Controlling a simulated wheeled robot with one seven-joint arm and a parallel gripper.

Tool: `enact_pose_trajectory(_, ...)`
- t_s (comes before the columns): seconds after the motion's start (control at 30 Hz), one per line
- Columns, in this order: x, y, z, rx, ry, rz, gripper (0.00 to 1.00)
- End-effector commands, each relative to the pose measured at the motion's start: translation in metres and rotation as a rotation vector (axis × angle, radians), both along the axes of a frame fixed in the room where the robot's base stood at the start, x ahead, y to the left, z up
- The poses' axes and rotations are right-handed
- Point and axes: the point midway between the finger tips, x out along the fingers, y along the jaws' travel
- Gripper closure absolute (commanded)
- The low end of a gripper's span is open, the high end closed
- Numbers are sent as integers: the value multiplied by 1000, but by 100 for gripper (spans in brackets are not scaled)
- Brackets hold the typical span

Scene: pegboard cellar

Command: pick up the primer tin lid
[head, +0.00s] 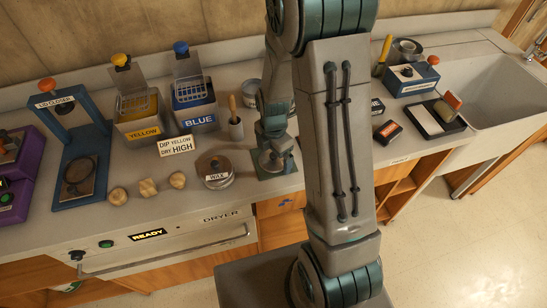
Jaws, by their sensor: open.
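No lid marked primer can be read. A pale round tin (251,92) stands farther back, partly hidden by my arm. My arm also hides part of the bench behind it.
A blue lid closer frame (62,140), YELLOW (140,122) and BLUE (196,112) dip tanks, a sign (177,146) and several wooden knobs (148,187) crowd the left bench. A sink (500,95) is at right.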

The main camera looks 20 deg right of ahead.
Motion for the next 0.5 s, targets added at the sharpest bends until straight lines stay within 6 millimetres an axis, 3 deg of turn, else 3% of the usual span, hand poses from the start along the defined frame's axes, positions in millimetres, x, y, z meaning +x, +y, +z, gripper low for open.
enact_pose_trajectory(0.07, 0, 0, 0, 0, 0, 0, 0)
enact_pose_trajectory(0.2, 0, 0, 0, 0, 0, 0, 36)
enact_pose_trajectory(0.23, 0, 0, 0, 0, 0, 0, 41)
enact_pose_trajectory(0.5, 0, 0, 0, 0, 0, 0, 42)
